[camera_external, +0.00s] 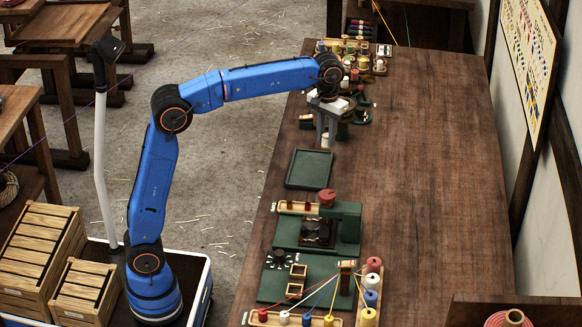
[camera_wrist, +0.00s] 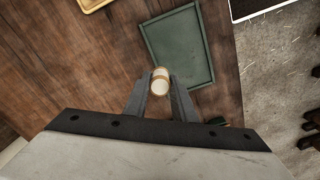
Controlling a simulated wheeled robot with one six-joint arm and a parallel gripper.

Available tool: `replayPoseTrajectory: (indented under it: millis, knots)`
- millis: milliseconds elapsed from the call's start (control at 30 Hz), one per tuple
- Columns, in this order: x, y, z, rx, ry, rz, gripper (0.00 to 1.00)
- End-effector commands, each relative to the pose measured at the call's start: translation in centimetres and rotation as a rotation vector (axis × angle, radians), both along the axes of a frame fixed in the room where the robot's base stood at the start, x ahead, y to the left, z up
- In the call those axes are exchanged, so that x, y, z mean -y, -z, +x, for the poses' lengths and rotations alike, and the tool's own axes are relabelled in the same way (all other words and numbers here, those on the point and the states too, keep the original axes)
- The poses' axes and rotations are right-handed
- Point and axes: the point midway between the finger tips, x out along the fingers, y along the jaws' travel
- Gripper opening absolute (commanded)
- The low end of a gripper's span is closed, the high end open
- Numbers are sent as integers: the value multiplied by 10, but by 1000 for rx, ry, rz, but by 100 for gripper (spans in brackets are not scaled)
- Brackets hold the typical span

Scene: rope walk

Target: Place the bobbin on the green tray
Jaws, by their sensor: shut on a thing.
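The bobbin (camera_wrist: 160,84), pale with a tan rim, is between the two fingertips of my gripper (camera_wrist: 160,88) in the wrist view. My gripper is shut on it. In the external view my gripper (camera_external: 327,127) points down over the table, and the bobbin (camera_external: 325,139) shows only as a small pale spot between the fingers. The green tray (camera_external: 309,168) is a dark, shallow rectangle, empty, just nearer the camera than my gripper. In the wrist view the tray (camera_wrist: 183,48) lies beyond the fingertips, up and to the right. The bobbin's height above the table is hard to tell.
Several spools and a wooden rack (camera_external: 380,66) stand behind my gripper. Nearer the camera are a green fixture (camera_external: 345,222) with a red knob and a green board (camera_external: 318,270) with colored spools and threads. The table's right side (camera_external: 430,180) is clear.

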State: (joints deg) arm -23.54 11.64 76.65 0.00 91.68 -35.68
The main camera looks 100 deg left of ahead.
Motion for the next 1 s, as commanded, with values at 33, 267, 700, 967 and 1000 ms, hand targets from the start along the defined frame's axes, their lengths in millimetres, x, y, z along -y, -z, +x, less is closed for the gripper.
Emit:
replayPoseTrajectory:
  millis: [33, 267, 700, 967, 1000]
  knots:
    - [-3, -1, -14, 1, 8, 1, 2]
    - [-7, -1, -47, -1, 45, -1, 2]
    - [-8, 54, -52, -1, 53, 0, 2]
    - [-7, 72, -52, -2, 53, -1, 2]
    - [-7, 77, -52, -3, 52, -2, 2]
